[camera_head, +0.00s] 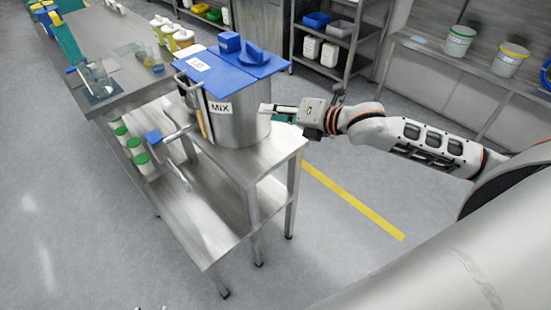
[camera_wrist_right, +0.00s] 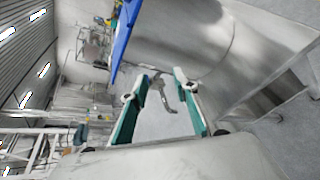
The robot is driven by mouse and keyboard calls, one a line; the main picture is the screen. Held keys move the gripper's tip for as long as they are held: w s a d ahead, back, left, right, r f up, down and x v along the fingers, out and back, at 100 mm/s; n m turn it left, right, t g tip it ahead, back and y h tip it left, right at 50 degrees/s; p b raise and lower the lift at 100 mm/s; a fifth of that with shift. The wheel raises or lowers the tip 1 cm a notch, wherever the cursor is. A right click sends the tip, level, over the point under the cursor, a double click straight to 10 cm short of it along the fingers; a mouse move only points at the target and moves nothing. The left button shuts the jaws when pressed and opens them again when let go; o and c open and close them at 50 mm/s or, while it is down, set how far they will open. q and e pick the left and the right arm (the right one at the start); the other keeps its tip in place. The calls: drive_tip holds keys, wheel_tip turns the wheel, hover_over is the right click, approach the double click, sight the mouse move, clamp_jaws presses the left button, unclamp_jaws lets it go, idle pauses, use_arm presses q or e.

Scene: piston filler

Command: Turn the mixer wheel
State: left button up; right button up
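The steel mixer tank (camera_head: 237,122) with a "MIX" label stands on the steel table under a blue lid (camera_head: 232,72). A round blue knob with a raised grip (camera_head: 256,54) sits on the lid; I cannot tell whether it is the mixer wheel. My right gripper (camera_head: 276,112) is beside the tank's right wall, below the lid. In the right wrist view, its teal fingers (camera_wrist_right: 160,80) are apart, and a curved grey metal piece (camera_wrist_right: 159,94) shows between them, apparently not gripped. The lid edge (camera_wrist_right: 122,40) and tank wall (camera_wrist_right: 195,35) are close by. My left gripper is not in view.
A counter (camera_head: 125,85) with glassware lies behind left. Shelves (camera_head: 340,45) and a bench with buckets (camera_head: 460,40) stand at the back. Floor right of the table is clear.

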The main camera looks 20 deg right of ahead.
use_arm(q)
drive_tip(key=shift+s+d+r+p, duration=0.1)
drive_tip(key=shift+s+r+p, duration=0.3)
use_arm(e)
drive_tip(key=s+a+f+m, duration=0.3)
drive_tip(key=s+f+m, duration=0.2)
drive_tip(key=f+m, duration=0.4)
drive_tip(key=shift+a+f, duration=0.3)
drive_tip(key=shift+f, duration=0.25)
